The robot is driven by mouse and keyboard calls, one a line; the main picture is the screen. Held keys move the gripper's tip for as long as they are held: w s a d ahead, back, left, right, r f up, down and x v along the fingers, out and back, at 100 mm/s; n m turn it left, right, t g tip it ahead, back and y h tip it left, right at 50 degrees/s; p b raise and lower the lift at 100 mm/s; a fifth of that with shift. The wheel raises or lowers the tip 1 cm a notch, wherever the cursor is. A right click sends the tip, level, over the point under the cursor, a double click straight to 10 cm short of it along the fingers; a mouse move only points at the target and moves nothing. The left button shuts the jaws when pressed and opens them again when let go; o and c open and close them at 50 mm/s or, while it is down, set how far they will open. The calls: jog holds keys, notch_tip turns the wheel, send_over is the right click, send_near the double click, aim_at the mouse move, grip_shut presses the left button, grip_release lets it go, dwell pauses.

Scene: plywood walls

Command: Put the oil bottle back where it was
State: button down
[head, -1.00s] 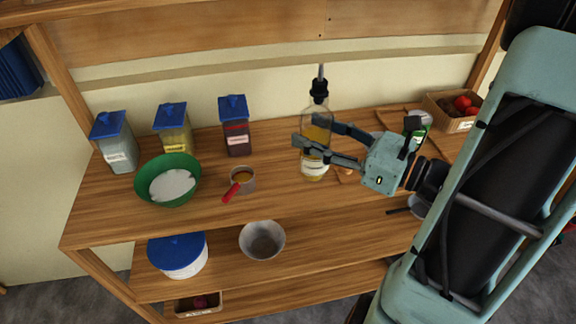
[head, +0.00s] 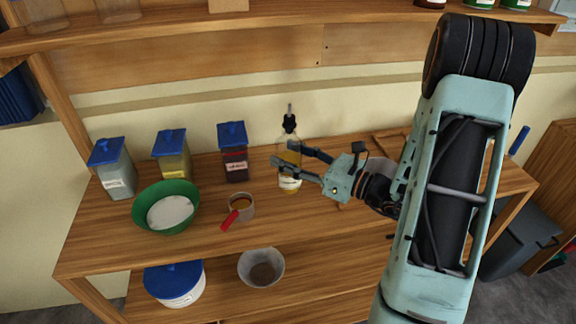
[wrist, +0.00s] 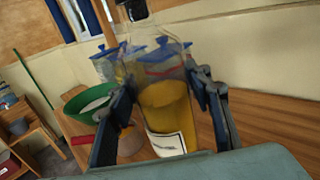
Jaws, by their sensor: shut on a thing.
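My gripper (head: 282,154) is shut on the oil bottle (head: 290,183), a clear bottle of yellow oil with a black pourer top and a white label. One finger lies on each side of it, and the bottle is upright in the head view. Its base is over the wooden worktop, to the right of the blue-lidded dark jar (head: 234,160); I cannot tell whether it touches the wood. In the wrist view the bottle (wrist: 168,105) fills the middle between both fingers, with its top cut off.
A measuring cup (head: 240,207) with a red handle stands front left of the bottle. A green bowl (head: 183,196) of white contents and two more blue-lidded jars (head: 173,160) stand further left. The upper shelf (head: 300,22) runs above. Bare worktop lies in front.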

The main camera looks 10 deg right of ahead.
jog(key=shift+w+f, duration=0.3)
notch_tip(320, 180, down, 2)
jog(key=shift+w+a+f, duration=0.1)
jog(key=shift+w, duration=0.05)
jog(key=shift+f, duration=0.55)
jog(key=shift+f, duration=0.1)
jog(key=shift+f+b, duration=0.15)
jog(key=shift+b, duration=0.15)
jog(key=c, duration=1)
grip_release()
jog(key=shift+r, duration=0.2)
jog(key=b+v, duration=0.1)
jog(key=v, duration=1.1)
